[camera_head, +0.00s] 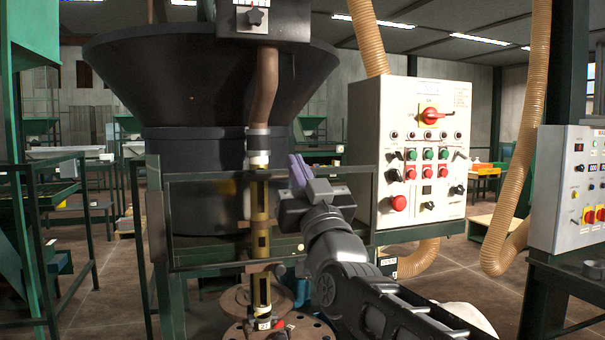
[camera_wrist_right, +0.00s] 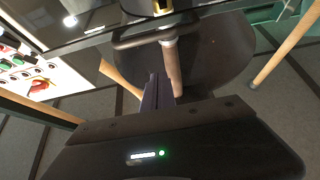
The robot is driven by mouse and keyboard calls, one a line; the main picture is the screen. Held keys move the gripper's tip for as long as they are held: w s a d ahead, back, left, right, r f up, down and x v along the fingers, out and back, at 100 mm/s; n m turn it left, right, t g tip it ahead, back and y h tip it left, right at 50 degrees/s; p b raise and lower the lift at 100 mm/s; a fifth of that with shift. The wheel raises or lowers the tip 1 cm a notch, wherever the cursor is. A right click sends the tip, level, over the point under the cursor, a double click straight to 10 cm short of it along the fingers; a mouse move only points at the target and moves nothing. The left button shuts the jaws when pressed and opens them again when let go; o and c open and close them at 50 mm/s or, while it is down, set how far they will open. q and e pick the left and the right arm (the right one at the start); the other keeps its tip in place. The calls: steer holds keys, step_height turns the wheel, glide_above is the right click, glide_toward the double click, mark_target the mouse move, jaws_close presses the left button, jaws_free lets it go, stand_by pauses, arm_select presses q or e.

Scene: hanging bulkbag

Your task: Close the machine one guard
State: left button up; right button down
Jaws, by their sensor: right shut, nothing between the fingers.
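The machine one guard, which appears to be the dark-framed clear panel (camera_head: 210,176), stands in front of the black hopper machine in the head view. A dark frame bar (camera_wrist_right: 90,40), likely part of it, crosses the top of the wrist view. My right gripper (camera_head: 299,170) is at the guard's upper right part, near its top bar, with purple fingers shut and empty. The fingers (camera_wrist_right: 158,92) also show shut in the right wrist view. I cannot tell whether they touch the frame. My arm hides part of the guard's right side. My left gripper is not in view.
A white control panel (camera_head: 413,150) with buttons and a red switch stands right of the guard. A vertical pipe with yellow sections (camera_head: 260,215) runs down at the guard's middle. Tan hoses (camera_head: 527,140) hang at right. A second panel (camera_head: 570,190) is at far right.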

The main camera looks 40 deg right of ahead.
arm_select(q)
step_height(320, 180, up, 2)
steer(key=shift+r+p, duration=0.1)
steer(key=shift+p, duration=0.6)
arm_select(e)
steer(key=w, duration=0.1)
steer(key=w+d+f, duration=0.1)
steer(key=w, duration=0.2)
steer(key=shift+w+d+f, duration=0.2)
steer(key=shift+d+f, duration=0.1)
